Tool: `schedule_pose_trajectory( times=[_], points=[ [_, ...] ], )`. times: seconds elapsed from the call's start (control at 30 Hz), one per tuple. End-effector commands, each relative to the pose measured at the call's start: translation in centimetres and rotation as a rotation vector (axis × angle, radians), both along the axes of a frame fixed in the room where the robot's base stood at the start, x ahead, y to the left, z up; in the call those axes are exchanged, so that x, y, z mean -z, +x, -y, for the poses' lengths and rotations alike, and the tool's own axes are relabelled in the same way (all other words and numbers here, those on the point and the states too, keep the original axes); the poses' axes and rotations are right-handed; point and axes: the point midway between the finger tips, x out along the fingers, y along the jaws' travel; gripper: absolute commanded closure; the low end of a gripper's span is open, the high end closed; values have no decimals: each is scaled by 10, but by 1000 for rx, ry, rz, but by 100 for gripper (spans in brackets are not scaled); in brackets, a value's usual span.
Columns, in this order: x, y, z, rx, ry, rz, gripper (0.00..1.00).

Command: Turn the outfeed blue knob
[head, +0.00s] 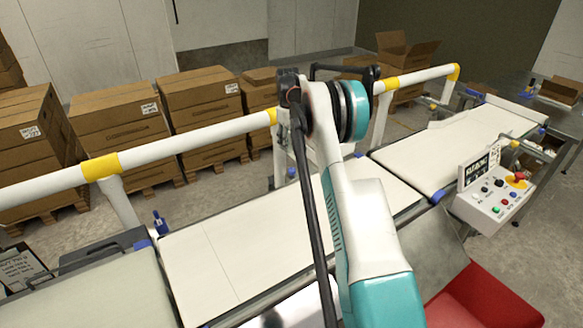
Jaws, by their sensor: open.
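Small blue parts that look like knobs sit along the conveyor edges. One blue knob (437,197) is at the near corner between the middle and right belts, left of the control panel. Another blue part (543,131) is at the near edge of the right belt's far end. Others show near the far side of the middle belt (292,172) and at the left belt joint (141,245). I cannot tell which is the outfeed knob. My arm rises across the middle of the head view and hides part of the belt. My gripper is not visible.
A control panel (494,196) with buttons and a red-yellow stop switch stands at the right. A red bin (485,300) is below it. A white guard rail (190,140) with yellow joints runs behind the belts. Cartons on pallets (120,125) stand beyond.

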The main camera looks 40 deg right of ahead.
Motion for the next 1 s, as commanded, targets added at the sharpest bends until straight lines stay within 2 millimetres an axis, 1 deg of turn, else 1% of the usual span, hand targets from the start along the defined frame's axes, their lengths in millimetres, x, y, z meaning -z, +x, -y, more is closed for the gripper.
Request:
schedule_pose_trajectory(
  times=[0.03,0.4,0.6,0.8,1.0],
  points=[
    [9,0,0,0,0,0,54],
    [81,1,4,0,-1,1,54],
    [111,1,5,0,-1,1,54],
    [125,1,6,0,-1,1,54],
    [127,1,6,0,-1,1,54]
  ],
)
